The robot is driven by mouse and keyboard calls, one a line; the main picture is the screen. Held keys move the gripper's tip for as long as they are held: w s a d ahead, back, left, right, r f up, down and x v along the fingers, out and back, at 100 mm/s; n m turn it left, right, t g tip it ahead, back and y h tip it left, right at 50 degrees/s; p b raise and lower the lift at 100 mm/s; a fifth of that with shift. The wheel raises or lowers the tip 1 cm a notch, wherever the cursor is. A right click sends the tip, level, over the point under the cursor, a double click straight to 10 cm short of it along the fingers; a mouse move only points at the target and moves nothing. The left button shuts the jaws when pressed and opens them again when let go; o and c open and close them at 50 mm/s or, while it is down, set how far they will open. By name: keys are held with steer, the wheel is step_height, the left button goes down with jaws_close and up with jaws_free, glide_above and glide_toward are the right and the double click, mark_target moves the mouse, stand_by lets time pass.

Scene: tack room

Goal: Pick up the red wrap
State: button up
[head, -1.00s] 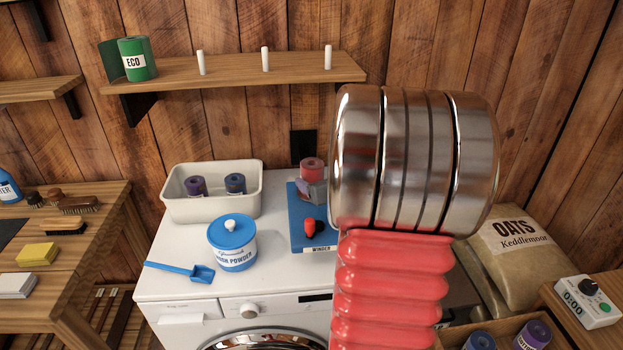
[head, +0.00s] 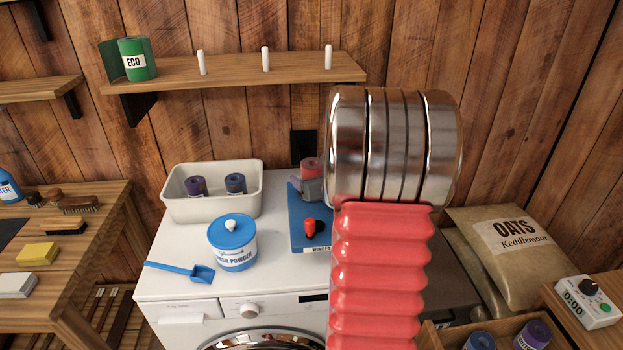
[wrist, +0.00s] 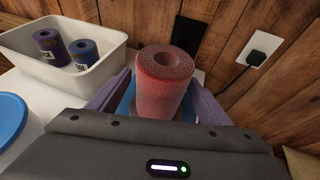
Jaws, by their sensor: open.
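The red wrap (head: 311,165) is a rolled cylinder standing upright at the blue winder (head: 306,225) on top of the white washing machine. In the wrist view the red wrap (wrist: 163,90) stands between the two purple-grey fingers of my gripper (wrist: 160,76). The fingers are open, one on each side, with the wrap not visibly gripped. In the head view, my silver and red arm hides the right side of the winder and most of my gripper.
A cream tub (head: 213,208) with a purple and a blue roll stands left of the winder. A blue powder tub (head: 232,255) and scoop (head: 188,271) lie nearer the front. A wooden wall and socket (wrist: 257,46) are close behind. A shelf (head: 230,75) hangs above.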

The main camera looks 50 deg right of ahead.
steer(key=shift+c, duration=0.2)
steer(key=c, duration=1.2)
steer(key=shift+c, duration=0.2)
steer(key=shift+r, duration=0.1)
step_height(320, 180, up, 10)
steer(key=shift+f, duration=0.1)
